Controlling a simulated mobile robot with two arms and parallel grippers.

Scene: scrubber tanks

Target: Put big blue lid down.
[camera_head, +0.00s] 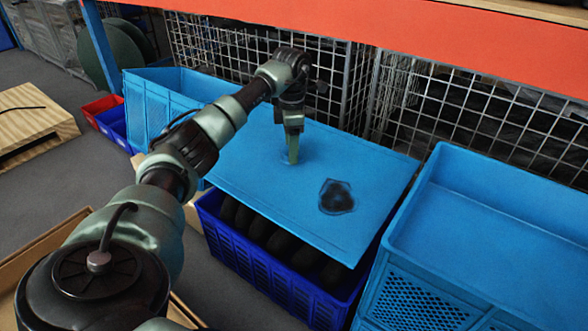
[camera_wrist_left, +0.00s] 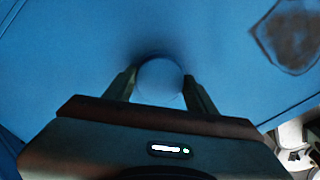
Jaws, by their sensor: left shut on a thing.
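The big blue lid (camera_head: 255,144) is a flat light-blue panel with a dark, irregular patch. It lies tilted over a dark-blue crate (camera_head: 262,273), whose front side and some dark rounded contents show below the lid's near edge. Whether the lid rests on the crate or hangs just above it I cannot tell. My left gripper (camera_head: 291,158) points down at the middle of the lid and is shut on its round blue knob. In the left wrist view the knob (camera_wrist_left: 160,82) sits between the two fingers, with the lid filling the background. My right gripper is not in view.
A large light-blue bin (camera_head: 502,205) stands close on the right, and another light-blue bin (camera_head: 160,108) stands behind on the left. An orange shelf beam (camera_head: 400,32) and wire mesh (camera_head: 480,105) are behind. A wooden pallet (camera_head: 32,122) lies at the far left.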

